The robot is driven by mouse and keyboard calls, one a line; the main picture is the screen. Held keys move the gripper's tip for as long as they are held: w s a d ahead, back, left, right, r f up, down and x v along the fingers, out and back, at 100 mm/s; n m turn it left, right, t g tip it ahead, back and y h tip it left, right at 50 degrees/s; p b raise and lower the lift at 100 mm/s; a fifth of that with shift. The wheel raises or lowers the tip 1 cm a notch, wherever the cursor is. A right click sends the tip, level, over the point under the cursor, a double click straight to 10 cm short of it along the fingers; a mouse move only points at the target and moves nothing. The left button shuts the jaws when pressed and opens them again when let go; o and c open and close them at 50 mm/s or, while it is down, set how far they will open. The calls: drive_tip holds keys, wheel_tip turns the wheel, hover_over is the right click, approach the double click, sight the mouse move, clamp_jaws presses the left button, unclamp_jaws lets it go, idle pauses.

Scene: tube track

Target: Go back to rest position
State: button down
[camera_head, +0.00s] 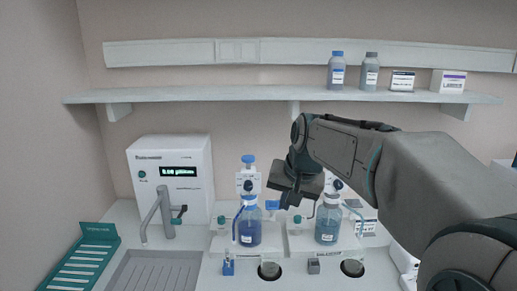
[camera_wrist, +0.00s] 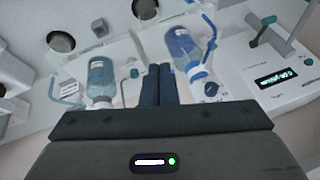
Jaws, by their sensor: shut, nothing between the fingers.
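My gripper (camera_head: 290,202) hangs at the end of my arm, in front of the bench and between two bottle stations. In the wrist view my gripper (camera_wrist: 159,70) shows its two dark fingers pressed together, with nothing between them. A blue-filled bottle (camera_head: 248,226) stands at the left station, and a paler blue-grey bottle (camera_head: 327,224) stands at the right station. The wrist view also shows the blue bottle (camera_wrist: 183,48) to the right of the fingers and the paler bottle (camera_wrist: 101,78) to the left. My arm hides part of the right station.
A white dispenser with a green display (camera_head: 172,180) and tap stands left, behind a grey drain tray (camera_head: 155,272). A teal rack (camera_head: 82,264) lies far left. A wall shelf (camera_head: 220,96) above holds two bottles (camera_head: 337,72) and two small boxes (camera_head: 402,81).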

drive_tip(key=s+d+f+n+h, duration=0.1)
drive_tip(key=s+d+f, duration=0.25)
drive_tip(key=s, duration=0.35)
drive_tip(key=s+d+f+g, duration=0.15)
drive_tip(key=s+f, duration=0.25)
drive_tip(key=s, duration=0.4)
drive_tip(key=s+d+f+n+t+h, duration=0.1)
drive_tip(key=s+d+f, duration=0.25)
drive_tip(key=s, duration=0.35)
drive_tip(key=w+a+r+m+t+y, duration=0.1)
drive_tip(key=w+a+r, duration=0.25)
drive_tip(key=w, duration=0.55)
drive_tip(key=w+a+r+m+y, duration=0.1)
drive_tip(key=w+a+r, duration=0.25)
drive_tip(key=w, duration=0.55)
drive_tip(key=w+a+r+m+t+y, duration=0.1)
drive_tip(key=w+a+r+y, duration=0.2)
drive_tip(key=w, duration=0.6)
drive_tip(key=w+a+f+h+p, duration=0.1)
drive_tip(key=w+a+f+p, duration=0.1)
drive_tip(key=w+a+f, duration=0.3)
drive_tip(key=shift+w+a+f, duration=0.2)
drive_tip(key=shift+a+f, duration=1.35)
drive_tip(key=shift+f, duration=0.55)
